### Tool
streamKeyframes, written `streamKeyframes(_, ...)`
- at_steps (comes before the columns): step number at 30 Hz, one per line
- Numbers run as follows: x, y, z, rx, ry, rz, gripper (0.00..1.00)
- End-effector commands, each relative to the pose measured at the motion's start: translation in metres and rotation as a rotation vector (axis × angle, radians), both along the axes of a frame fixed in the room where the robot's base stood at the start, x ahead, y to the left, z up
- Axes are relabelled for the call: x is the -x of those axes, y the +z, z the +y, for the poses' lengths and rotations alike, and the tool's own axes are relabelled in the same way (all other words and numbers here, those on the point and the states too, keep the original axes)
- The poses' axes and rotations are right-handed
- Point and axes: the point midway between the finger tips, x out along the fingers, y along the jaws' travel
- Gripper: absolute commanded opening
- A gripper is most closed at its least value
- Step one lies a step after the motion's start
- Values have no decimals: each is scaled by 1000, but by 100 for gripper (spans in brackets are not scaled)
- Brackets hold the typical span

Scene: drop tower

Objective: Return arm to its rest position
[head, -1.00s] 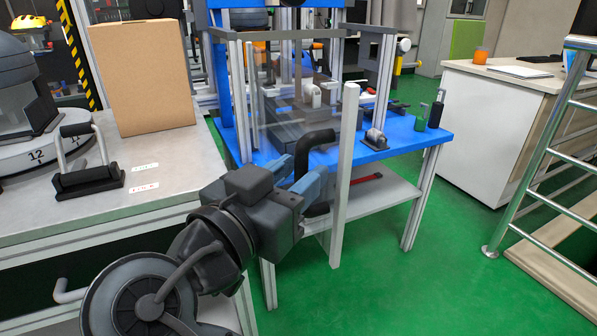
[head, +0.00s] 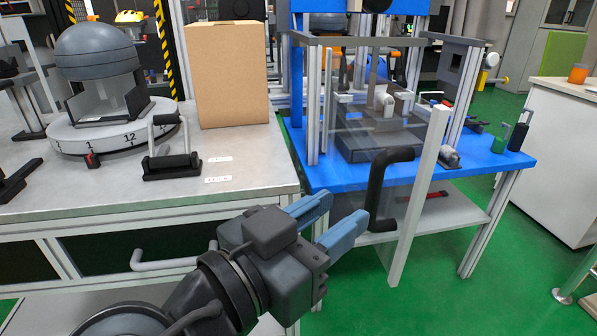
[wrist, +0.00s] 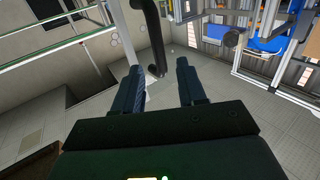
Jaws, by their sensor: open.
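My gripper (head: 328,222) is open and empty, with its two blue-grey fingers apart. In the head view it is in front of the gap between the grey bench and the blue table. The black door handle (head: 380,188) of the tower's clear door is just right of the fingertips, apart from them in the picture. In the wrist view my gripper (wrist: 160,85) has its fingers spread, and the black handle (wrist: 153,35) shows beyond and between the fingertips. The clear door (head: 408,190) with its pale edge post stands swung open toward me.
The grey bench (head: 245,178) at left holds a cardboard box (head: 232,75), a numbered round turntable (head: 110,135) and a black-handled bracket (head: 172,155). The blue table (head: 470,172) bears the tower frame. A white cabinet (head: 565,160) stands at right. Green floor between is clear.

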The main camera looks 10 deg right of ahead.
Motion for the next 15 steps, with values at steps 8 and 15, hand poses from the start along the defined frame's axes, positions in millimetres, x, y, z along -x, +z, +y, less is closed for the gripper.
streamKeyframes(8,-12,-59,-24,92,161,191,41)
streamKeyframes(15,-4,-147,-49,160,430,425,41)
